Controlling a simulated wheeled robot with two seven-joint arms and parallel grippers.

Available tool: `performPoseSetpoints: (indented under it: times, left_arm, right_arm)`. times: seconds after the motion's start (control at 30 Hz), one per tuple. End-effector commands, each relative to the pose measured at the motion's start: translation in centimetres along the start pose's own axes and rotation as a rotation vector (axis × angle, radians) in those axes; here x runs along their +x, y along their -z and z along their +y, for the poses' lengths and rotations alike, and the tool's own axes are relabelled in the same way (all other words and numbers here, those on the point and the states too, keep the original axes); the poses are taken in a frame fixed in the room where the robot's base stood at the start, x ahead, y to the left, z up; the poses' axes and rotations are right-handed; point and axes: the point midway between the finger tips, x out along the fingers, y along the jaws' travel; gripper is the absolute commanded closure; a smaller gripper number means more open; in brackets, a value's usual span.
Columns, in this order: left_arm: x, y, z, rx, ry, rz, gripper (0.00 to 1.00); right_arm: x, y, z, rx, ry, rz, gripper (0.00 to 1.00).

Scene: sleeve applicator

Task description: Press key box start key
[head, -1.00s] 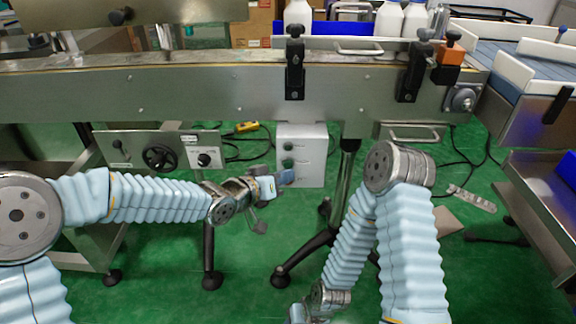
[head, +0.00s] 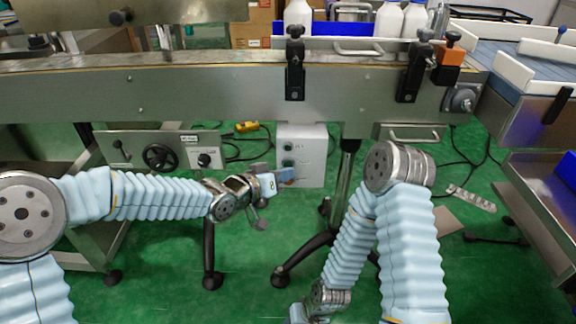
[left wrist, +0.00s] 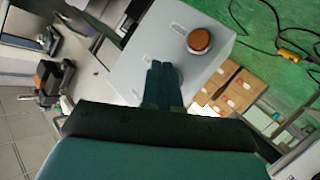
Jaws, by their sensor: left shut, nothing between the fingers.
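The key box (head: 314,158) is a pale grey box under the conveyor, with dark round keys on its front in the head view. My left gripper (head: 287,176) is shut and empty in front of the box's lower front. In the left wrist view the box (left wrist: 150,65) lies just beyond the closed fingertips (left wrist: 160,72). A round orange-brown button (left wrist: 199,41) stands on it, up and right of the fingertips and apart from them in the picture. I cannot tell if the fingertips touch the box. Key lettering is too small to read.
The conveyor (head: 210,95) runs above the box. A panel with a black handwheel (head: 160,158) and a dial (head: 205,158) stands left. A yellow pendant (head: 246,127) and cables lie behind. A stand leg (head: 345,185) is close on the right. My right wrist shows at the bottom edge.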

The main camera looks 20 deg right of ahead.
Motion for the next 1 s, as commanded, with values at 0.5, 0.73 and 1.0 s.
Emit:
performPoseSetpoints:
  times: [0.5,0.73,1.0]
  left_arm:
    - [0.29,0.25,-0.25,-0.001,0.0,0.001,1.0]
    - [0.47,0.41,-0.4,0.0,0.001,0.001,1.0]
    - [0.55,0.43,-0.44,0.0,0.0,0.001,1.0]
  right_arm:
    - [-0.17,0.0,-0.06,0.0,0.0,0.0,0.57]
    - [-0.26,0.0,-0.1,0.0,0.0,0.0,0.57]
    - [-0.27,0.0,-0.1,0.0,0.0,0.0,0.57]
